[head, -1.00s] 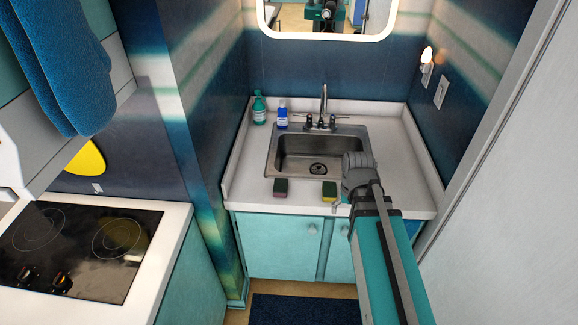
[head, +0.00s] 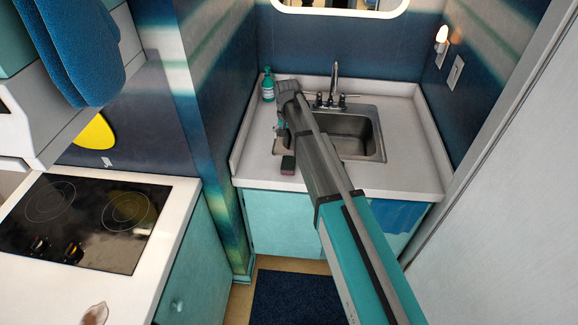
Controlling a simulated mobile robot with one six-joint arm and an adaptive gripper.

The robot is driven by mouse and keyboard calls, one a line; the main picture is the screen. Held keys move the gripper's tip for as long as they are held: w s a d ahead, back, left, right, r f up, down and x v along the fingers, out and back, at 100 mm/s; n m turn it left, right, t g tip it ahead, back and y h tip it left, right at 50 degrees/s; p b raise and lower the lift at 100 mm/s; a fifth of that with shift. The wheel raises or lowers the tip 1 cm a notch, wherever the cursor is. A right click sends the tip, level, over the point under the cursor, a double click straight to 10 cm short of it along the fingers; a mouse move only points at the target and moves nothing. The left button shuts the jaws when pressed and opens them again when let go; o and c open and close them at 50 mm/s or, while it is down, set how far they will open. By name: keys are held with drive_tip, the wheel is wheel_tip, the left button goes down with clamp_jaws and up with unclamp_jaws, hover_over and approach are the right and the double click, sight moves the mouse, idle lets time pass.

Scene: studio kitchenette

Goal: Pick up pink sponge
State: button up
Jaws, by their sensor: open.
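The pink sponge (head: 288,168) lies on the white counter in front of the sink's left end. Its top looks dark and its front side pinkish. My gripper (head: 281,135) hangs over the counter at the sink's left edge, just behind and above the sponge in the picture. It is small and partly hidden by my arm, and it looks open with nothing in it. The sponge appears apart from it and resting on the counter.
The steel sink (head: 368,140) with its faucet (head: 334,85) is right of my gripper. A teal bottle (head: 268,85) stands at the back left. My arm crosses the sink's front left. The wall (head: 215,90) bounds the counter's left; the front right counter (head: 405,180) is clear.

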sight(288, 163)
drive_tip(key=shift+f, duration=0.1)
idle(0.3)
wheel_tip(288, 163, down, 8)
drive_tip(key=b, duration=0.8)
drive_tip(key=shift+f+b, duration=0.2)
drive_tip(key=shift+b, duration=0.15)
drive_tip(key=shift+s+d+f+b, duration=0.1)
drive_tip(key=shift+f+b, duration=1.2)
drive_tip(key=shift+s+d+f+b, duration=0.1)
drive_tip(key=shift+f+b, duration=1.2)
drive_tip(key=c, duration=0.5)
drive_tip(key=shift+c, duration=0.5)
drive_tip(key=shift+r, duration=0.15)
